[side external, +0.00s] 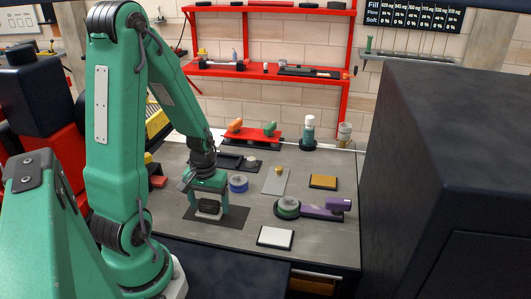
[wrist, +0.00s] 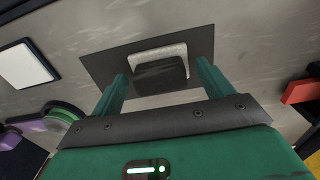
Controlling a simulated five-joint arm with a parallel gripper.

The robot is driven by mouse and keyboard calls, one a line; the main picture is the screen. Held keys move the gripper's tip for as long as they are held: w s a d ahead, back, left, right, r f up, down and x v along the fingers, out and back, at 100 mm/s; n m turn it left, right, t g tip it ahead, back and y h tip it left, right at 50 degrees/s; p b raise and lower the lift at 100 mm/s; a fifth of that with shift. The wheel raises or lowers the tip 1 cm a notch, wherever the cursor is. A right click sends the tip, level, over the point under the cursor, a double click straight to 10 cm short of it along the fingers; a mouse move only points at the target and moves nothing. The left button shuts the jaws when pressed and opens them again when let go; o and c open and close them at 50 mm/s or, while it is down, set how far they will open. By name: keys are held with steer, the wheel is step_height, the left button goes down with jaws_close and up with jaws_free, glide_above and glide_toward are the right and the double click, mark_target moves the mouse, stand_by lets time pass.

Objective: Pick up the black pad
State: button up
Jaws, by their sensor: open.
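The black pad (side external: 208,207) is a small dark block on a dark flat mat (side external: 232,216) at the left of the worktable. In the wrist view the black pad (wrist: 160,76) has a whitish layer along its far side, and the dark mat (wrist: 105,66) lies around it. My gripper (side external: 207,203) points down over the mat with its green fingers apart. In the wrist view my gripper (wrist: 160,72) has one finger on each side of the pad, with gaps visible. I cannot tell how high the fingertips are above the mat.
A white pad (side external: 275,237), a purple tool (side external: 325,208), a green ring (side external: 288,207), a blue roll (side external: 238,183) and a yellow pad (side external: 323,182) lie to the right. A red stand (side external: 253,134) is behind. A large dark box (side external: 450,150) stands at the right.

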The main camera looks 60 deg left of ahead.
steer(key=c, duration=1.1)
steer(key=shift+r, duration=0.1)
steer(key=shift+r, duration=1.35)
steer(key=d+r, duration=0.2)
steer(key=d, duration=0.2)
steer(key=d+r, duration=0.3)
steer(key=w+d+r, duration=0.1)
steer(key=d+r, duration=0.2)
steer(key=d, duration=0.1)
steer(key=shift+d+r, duration=0.1)
steer(key=shift+d, duration=0.25)
